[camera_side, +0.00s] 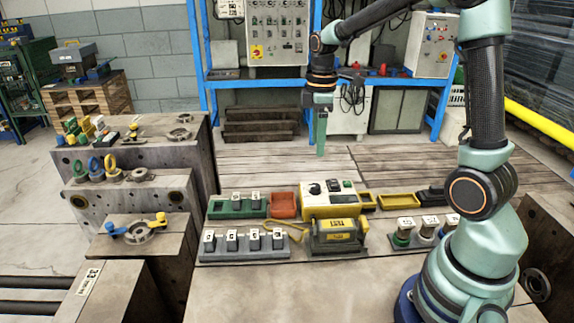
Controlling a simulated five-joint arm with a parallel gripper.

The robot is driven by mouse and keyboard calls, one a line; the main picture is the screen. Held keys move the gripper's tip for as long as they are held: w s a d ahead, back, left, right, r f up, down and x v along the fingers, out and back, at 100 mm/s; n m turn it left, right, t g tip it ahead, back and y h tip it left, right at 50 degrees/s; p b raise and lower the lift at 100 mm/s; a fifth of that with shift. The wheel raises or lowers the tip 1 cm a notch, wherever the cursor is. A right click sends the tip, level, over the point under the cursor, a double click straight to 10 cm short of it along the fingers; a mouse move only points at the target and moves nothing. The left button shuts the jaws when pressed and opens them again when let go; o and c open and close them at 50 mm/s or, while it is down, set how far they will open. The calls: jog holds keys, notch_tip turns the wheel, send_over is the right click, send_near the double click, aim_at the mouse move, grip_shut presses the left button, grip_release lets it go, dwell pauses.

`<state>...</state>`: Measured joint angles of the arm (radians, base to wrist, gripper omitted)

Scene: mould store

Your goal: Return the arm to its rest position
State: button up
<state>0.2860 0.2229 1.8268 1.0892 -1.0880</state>
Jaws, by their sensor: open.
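My gripper (320,140) hangs from my raised arm, pointing down, in the upper middle of the side view. It is open and nothing shows between its fingers. It is seen in front of the wooden floor boards and the blue bench frame, above and behind the yellow control box (318,205) as the picture shows it. My arm rises from its base at the right, bends at the top of the picture and reaches left. The exact gap between the fingers is too small to make out.
The worktop (245,298) holds a green tray (228,213), a red bin (283,205), a grey rack (245,253) with numbered pieces, and a yellow-black unit (338,232). Stepped metal mould blocks (130,200) stand at the left. The worktop's front is clear.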

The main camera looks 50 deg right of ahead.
jog(key=shift+r, duration=0.1)
jog(key=s+a+r+m+t, duration=0.5)
jog(key=s+a+r+m, duration=0.2)
jog(key=s+a+m, duration=0.2)
jog(key=shift+s+a+t, duration=0.3)
jog(key=shift+s+a, duration=0.15)
jog(key=shift+a, duration=0.7)
